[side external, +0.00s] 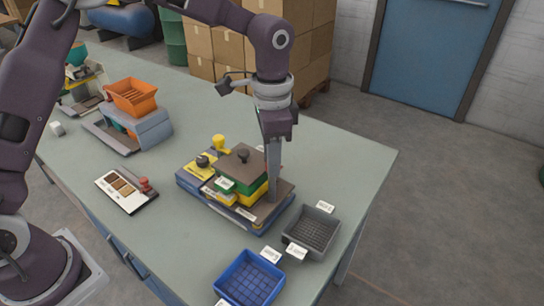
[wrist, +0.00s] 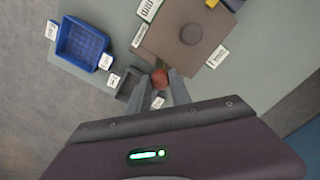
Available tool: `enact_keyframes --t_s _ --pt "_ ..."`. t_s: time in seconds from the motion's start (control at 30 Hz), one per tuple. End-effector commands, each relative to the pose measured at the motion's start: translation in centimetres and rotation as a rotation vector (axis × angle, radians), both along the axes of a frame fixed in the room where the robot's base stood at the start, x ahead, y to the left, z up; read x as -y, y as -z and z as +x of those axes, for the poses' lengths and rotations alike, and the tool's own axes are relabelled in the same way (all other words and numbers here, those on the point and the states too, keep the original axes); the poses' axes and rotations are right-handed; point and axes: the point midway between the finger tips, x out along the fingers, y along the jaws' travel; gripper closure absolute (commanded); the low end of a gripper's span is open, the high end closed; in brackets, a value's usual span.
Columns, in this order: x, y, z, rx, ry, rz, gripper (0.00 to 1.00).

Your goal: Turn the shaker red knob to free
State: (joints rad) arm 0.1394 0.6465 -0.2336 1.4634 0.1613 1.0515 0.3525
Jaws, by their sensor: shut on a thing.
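The shaker (side external: 235,185) is a stack on a blue base, with green and yellow layers and a brown top plate bearing a dark round knob (side external: 242,156). In the wrist view its brown plate (wrist: 165,40) and dark knob (wrist: 191,34) show ahead of the fingers. My gripper (side external: 271,198) points straight down at the shaker's right side. In the wrist view my gripper (wrist: 160,84) is shut on the red knob (wrist: 159,77), which sits between the fingertips. The fingers hide this knob in the side view. The knob's setting cannot be read.
A grey bin (side external: 312,232) and a blue bin (side external: 249,279) stand close to the shaker near the table's edge. A yellow knob (side external: 220,144) rises at its back. A white sample board (side external: 126,189) and an orange-tray machine (side external: 133,110) are left. The table's back right is clear.

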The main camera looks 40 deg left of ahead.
Motion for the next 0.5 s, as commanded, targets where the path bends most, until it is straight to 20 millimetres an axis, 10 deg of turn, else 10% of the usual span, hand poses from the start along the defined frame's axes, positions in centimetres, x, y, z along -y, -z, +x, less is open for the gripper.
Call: enact_keyframes --t_s 0.5 --pt "0.06 -0.16 0.12 0.006 0.042 -0.001 1.0"
